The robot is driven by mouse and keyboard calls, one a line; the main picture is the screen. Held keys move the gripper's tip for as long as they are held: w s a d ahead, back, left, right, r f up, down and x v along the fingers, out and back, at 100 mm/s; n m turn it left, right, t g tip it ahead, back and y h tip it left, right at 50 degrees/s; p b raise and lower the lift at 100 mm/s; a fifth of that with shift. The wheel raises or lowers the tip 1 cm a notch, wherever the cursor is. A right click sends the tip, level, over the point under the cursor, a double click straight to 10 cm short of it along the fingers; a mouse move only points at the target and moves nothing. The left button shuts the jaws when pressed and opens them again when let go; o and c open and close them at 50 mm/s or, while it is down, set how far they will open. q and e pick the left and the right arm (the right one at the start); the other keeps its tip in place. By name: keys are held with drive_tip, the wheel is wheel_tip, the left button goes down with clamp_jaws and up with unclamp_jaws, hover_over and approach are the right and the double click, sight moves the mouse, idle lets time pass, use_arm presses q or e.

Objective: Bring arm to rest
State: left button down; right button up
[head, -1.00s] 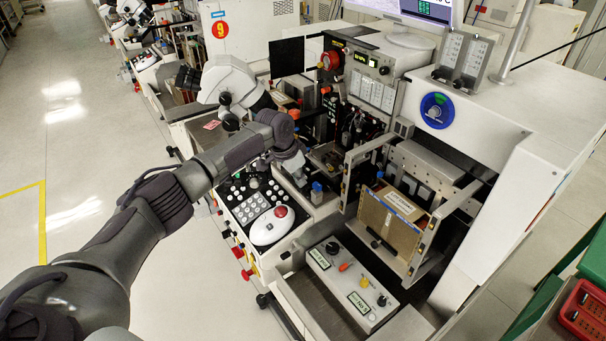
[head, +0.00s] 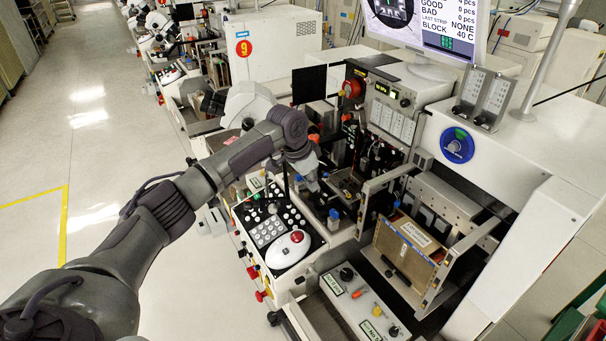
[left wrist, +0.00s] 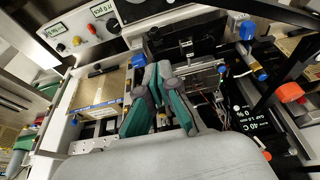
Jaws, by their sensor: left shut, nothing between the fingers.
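My left arm reaches in from the lower left in the head view, and its gripper (head: 312,176) hangs over the wire bonder's work area, partly hidden by the wrist. In the left wrist view the gripper (left wrist: 158,72) shows its grey fingers with green pads, drawn together at the tips with nothing between them. No held object shows. My right gripper is in neither view.
The keypad panel (head: 267,228) with a white mouse (head: 289,248) lies below my forearm. A brown magazine box (head: 408,248) sits in a metal frame to the right. A monitor (head: 425,28) stands behind. Open floor (head: 100,140) lies at the left.

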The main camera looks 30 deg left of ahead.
use_arm(q)
drive_tip(key=r, duration=0.1)
drive_tip(key=s+a+r+b, duration=0.1)
drive_tip(key=r, duration=0.1)
drive_tip(key=s+r, duration=0.1)
drive_tip(key=shift+s+a+r, duration=0.15)
drive_tip(key=shift+s+a, duration=0.05)
drive_tip(key=shift+s, duration=0.05)
